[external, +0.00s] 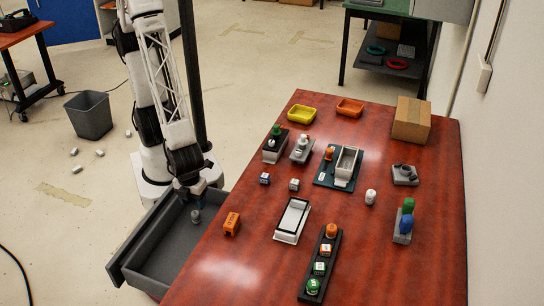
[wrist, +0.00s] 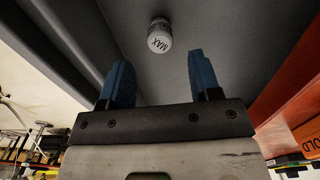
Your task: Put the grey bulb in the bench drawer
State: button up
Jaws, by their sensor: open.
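The bench drawer (external: 150,245) is pulled open at the left side of the red bench; its grey interior also fills the upper wrist view (wrist: 255,50). The grey bulb (external: 195,216) is inside the drawer's outline, towards its far end. In the wrist view the bulb (wrist: 160,38) shows the letters MAX and lies beyond my fingertips, apart from both. I cannot tell whether it rests on the drawer floor. My gripper (external: 190,190), with blue fingers, points down over the far end of the drawer. Its fingers (wrist: 160,75) are open with nothing between them.
An orange block (external: 231,223) stands on the bench near the drawer. A dark rack (external: 321,267) with several coloured bulbs, a white-framed tray (external: 292,220), small cubes and a cardboard box (external: 411,120) are farther right. The near part of the drawer is empty.

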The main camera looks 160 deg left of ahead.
jog(key=shift+r, duration=2.85)
notch_tip(320, 180, up, 14)
jog(key=n+t, duration=0.1)
jog(key=n, duration=0.3)
send_over(195, 213)
jog(key=s+d, duration=0.1)
jog(key=d, duration=0.1)
jog(key=s+d+r+n+t, duration=0.1)
jog(key=s+r+n, duration=0.3)
jog(key=r, duration=0.7)
jog(key=shift+s+r+n+t, duration=0.3)
jog(key=shift+s+n, duration=0.1)
jog(key=shift+s, duration=0.4)
